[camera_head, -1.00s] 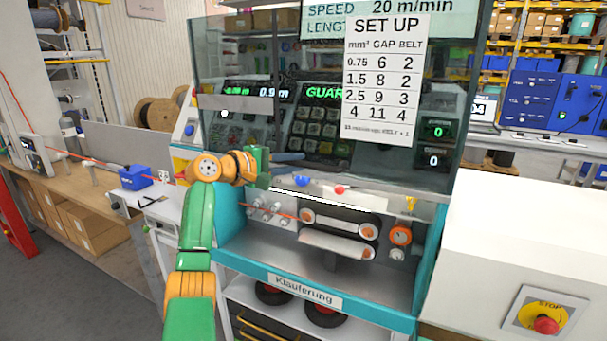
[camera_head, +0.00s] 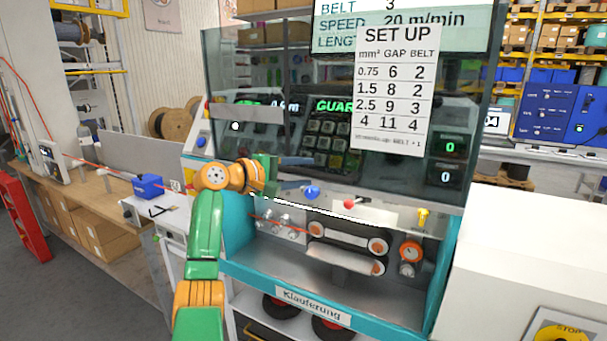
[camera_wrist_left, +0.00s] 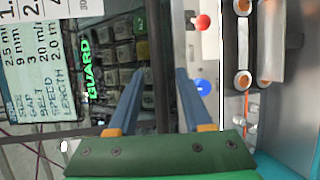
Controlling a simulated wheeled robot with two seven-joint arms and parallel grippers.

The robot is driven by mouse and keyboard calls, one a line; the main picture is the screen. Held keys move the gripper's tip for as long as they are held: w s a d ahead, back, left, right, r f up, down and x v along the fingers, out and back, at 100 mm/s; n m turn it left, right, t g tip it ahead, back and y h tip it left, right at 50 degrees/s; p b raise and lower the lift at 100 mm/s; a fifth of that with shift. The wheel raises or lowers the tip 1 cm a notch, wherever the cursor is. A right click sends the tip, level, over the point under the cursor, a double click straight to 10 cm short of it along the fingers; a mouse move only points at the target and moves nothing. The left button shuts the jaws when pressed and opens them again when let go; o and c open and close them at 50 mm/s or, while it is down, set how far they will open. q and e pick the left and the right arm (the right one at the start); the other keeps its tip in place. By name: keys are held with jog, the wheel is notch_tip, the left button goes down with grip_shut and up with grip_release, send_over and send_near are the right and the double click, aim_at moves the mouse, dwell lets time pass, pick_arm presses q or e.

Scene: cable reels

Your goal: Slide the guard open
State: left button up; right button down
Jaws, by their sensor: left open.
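The guard (camera_head: 300,95) is a large clear pane across the front of the machine. Its bright lower edge (camera_head: 335,210) crosses above the belt rollers, and the knobs and rollers show below or through it. My left gripper (camera_head: 298,161) is in front of the pane's lower left part, above the bright edge. In the left wrist view the two blue fingers of the gripper (camera_wrist_left: 160,75) are apart, with a dark strip running between them. I cannot tell whether they touch the guard. My right gripper is in neither view.
A set-up sheet (camera_head: 393,90) is on the upper right of the pane. A blue knob (camera_head: 312,192) and a red knob (camera_head: 349,204) are near the lower edge. A white housing (camera_head: 530,245) stands at the right, with a stop button (camera_head: 560,338). A workbench (camera_head: 85,190) is at the left.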

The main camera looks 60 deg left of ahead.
pick_arm(q)
jog(key=b+v, duration=0.4)
jog(key=v, duration=0.2)
jog(key=shift+s+f, duration=0.15)
jog(key=shift+s, duration=0.2)
